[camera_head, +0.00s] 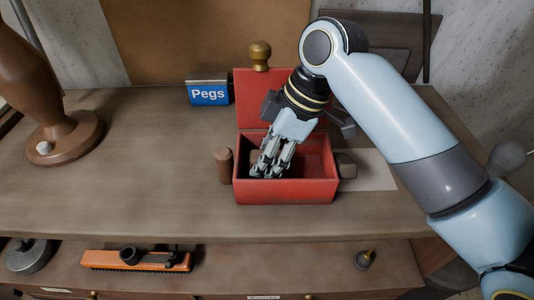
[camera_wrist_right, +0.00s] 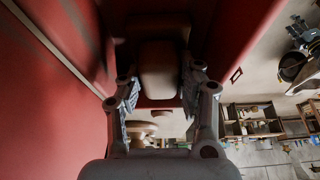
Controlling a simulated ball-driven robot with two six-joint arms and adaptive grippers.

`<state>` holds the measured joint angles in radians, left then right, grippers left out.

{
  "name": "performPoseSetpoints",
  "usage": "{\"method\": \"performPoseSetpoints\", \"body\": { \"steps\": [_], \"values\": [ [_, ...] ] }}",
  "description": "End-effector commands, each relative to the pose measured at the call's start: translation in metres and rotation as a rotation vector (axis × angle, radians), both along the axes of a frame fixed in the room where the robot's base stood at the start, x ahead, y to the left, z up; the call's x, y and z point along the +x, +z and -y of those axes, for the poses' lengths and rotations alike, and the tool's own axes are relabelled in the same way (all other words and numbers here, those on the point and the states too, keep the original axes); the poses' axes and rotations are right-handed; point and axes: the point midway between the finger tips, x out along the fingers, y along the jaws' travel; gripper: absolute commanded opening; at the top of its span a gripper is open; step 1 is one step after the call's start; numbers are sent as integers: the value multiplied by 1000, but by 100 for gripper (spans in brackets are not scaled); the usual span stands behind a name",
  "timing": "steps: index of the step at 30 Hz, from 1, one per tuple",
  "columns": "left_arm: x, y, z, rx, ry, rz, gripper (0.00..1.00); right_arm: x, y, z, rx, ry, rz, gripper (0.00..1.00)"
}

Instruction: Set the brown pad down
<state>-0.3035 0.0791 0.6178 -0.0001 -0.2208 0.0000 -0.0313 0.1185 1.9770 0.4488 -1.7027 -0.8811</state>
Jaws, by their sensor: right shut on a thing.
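My right gripper (camera_head: 270,165) reaches down into the open red box (camera_head: 318,192), its fingers inside the walls. In the right wrist view the gripper (camera_wrist_right: 160,95) has its fingers on both sides of a rounded brown pad (camera_wrist_right: 158,68) and is shut on it. In the head view the fingers and walls mostly hide the held pad. I cannot tell whether the pad touches the box floor. My left gripper is not in view.
A brown cylinder peg (camera_head: 224,166) stands just left of the box. A small brown block (camera_head: 346,166) sits right of it near a pale sheet (camera_head: 375,172). The "Pegs" sign (camera_head: 209,94) stands behind. The left tabletop is mostly clear up to the lamp (camera_head: 65,135).

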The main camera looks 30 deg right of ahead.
Motion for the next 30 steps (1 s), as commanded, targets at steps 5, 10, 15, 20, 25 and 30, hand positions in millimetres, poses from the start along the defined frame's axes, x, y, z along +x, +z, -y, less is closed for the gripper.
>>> {"method": "performPoseSetpoints", "body": {
  "steps": [5, 10, 15, 20, 25, 30],
  "values": [
    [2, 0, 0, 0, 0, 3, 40, 0, -2, 0, 0, 0, 0, 42],
    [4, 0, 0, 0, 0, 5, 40, 0, -2, 0, 0, 0, 0, 58],
    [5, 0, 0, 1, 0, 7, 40, 0, -2, 0, 0, 0, 0, 58],
    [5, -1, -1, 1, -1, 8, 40, 0, 6, 3, -1, 0, 3, 58],
    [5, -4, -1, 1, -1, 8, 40, -6, 36, 14, -5, 1, 6, 58],
    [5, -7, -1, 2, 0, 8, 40, -15, 72, 27, -7, 2, 6, 58]
  ]
}}
